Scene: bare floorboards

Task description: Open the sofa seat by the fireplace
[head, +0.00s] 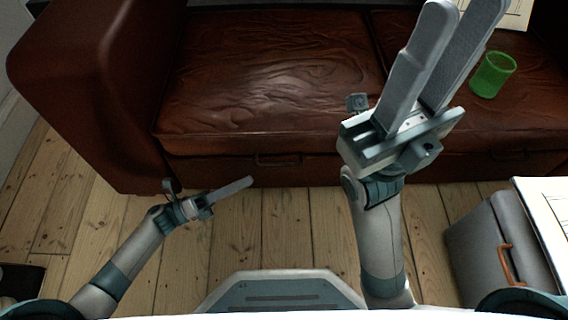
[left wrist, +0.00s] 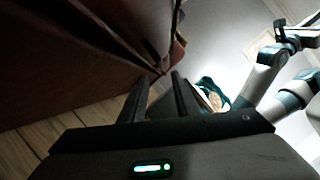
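The brown leather sofa (head: 80,80) stands ahead in the head view, with a left seat (head: 270,70) and a right seat (head: 530,90). Both look closed. A dark handle (head: 278,160) is on the front below the left seat. No fireplace shows, so I cannot tell which seat is beside it. My left gripper (head: 248,182) is low in front of the left seat, apart from the handle. In the left wrist view its fingers (left wrist: 160,98) are apart and empty, with dark sofa surfaces (left wrist: 70,50) beyond. My right gripper (head: 468,10) is raised, open and empty, hiding part of the sofa.
A green cup (head: 492,75) stands on the right seat. A paper sheet (head: 510,12) lies behind it. A grey box (head: 485,250) with an orange handle stands at the lower right, beside a pale sheet (head: 545,205). Floorboards (head: 300,225) in front of the sofa are clear.

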